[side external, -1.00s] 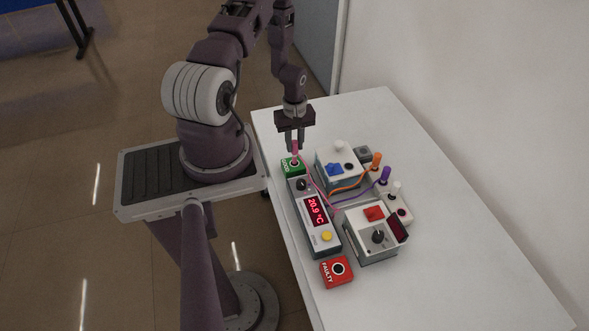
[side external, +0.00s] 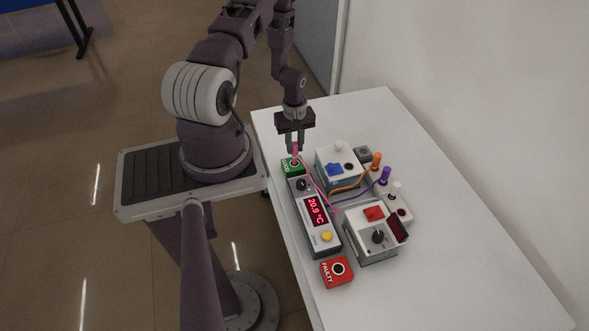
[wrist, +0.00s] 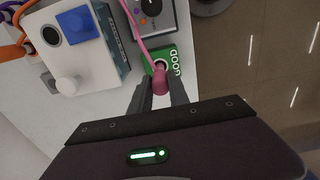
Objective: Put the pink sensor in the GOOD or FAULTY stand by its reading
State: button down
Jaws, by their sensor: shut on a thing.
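My gripper (side external: 295,148) is shut on the pink sensor (side external: 295,150), which it holds upright at the green GOOD stand (side external: 288,169). In the wrist view the pink sensor (wrist: 160,80) sits between the fingertips, over the hole of the GOOD stand (wrist: 168,58); whether its tip is inside the hole is hidden. A pink cable runs from it past the meter. The meter (side external: 325,236) shows a red reading of 20.9 °C. The red FAULTY stand (side external: 328,279) is at the near end of the meter, with an empty dark hole.
A white box with a blue block (side external: 335,168) stands right of the GOOD stand. An orange sensor (side external: 376,160) and a purple sensor (side external: 385,175) stand upright farther right with cables. Another box with a red block (side external: 374,213) is nearer. The table's right side is clear.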

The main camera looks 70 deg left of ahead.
jog(key=shift+f, duration=1.25)
jog(key=c, duration=0.8)
grip_release()
jog(key=shift+o, duration=0.2)
jog(key=shift+r, duration=3.3)
